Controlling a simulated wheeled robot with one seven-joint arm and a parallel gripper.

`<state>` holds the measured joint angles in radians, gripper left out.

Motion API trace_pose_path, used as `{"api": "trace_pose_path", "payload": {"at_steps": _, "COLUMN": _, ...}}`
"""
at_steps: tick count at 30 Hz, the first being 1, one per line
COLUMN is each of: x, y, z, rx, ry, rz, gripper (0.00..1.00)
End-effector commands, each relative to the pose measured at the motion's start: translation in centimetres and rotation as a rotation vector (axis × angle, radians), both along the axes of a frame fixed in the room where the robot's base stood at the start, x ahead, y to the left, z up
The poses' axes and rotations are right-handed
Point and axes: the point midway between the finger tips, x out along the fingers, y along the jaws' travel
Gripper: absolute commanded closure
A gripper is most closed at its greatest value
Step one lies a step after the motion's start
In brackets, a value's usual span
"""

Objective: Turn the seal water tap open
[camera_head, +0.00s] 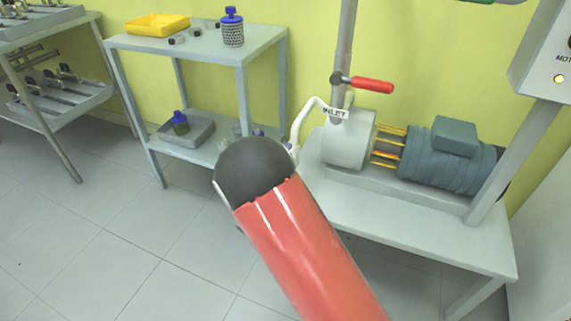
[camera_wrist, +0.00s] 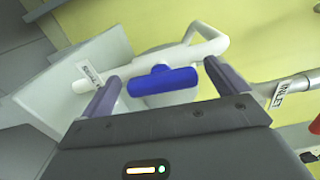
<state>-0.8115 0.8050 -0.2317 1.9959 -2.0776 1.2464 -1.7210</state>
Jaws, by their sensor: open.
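The seal water tap shows in the wrist view as a blue T-shaped handle (camera_wrist: 163,80) at a white curved pipe (camera_wrist: 192,48). My gripper (camera_wrist: 164,78) is open, one dark finger to the left of the handle and one to the right. The handle appears between the fingers, with a visible gap on the right; I cannot tell whether the left finger touches it. A white tag (camera_wrist: 88,73) with unreadable lettering hangs by the left finger. In the head view my arm hides the blue handle and most of my gripper.
A red lever (camera_head: 371,85) sits on the upright pipe above the INLET tag (camera_head: 335,113). The pump motor (camera_head: 445,155) stands on a grey bench (camera_head: 420,215). A shelf table (camera_head: 190,42) with a yellow tray (camera_head: 157,24) and a blue-capped bottle (camera_head: 232,28) stands behind left. Floor is clear at left.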

Motion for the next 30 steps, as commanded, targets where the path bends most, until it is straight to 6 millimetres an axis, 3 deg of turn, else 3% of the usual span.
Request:
{"api": "trace_pose_path", "payload": {"at_steps": 6, "x": -3.7, "y": 1.4, "z": -0.1, "rx": -0.001, "ry": 0.002, "rz": 0.003, "gripper": 0.02}}
{"api": "trace_pose_path", "payload": {"at_steps": 12, "x": -5.9, "y": 2.2, "z": -0.1, "rx": -0.002, "ry": 0.001, "rz": 0.002, "gripper": 0.02}}
{"api": "trace_pose_path", "payload": {"at_steps": 30, "x": -6.3, "y": 2.0, "z": 0.2, "rx": 0.013, "ry": -0.002, "rz": -0.011, "gripper": 0.02}}
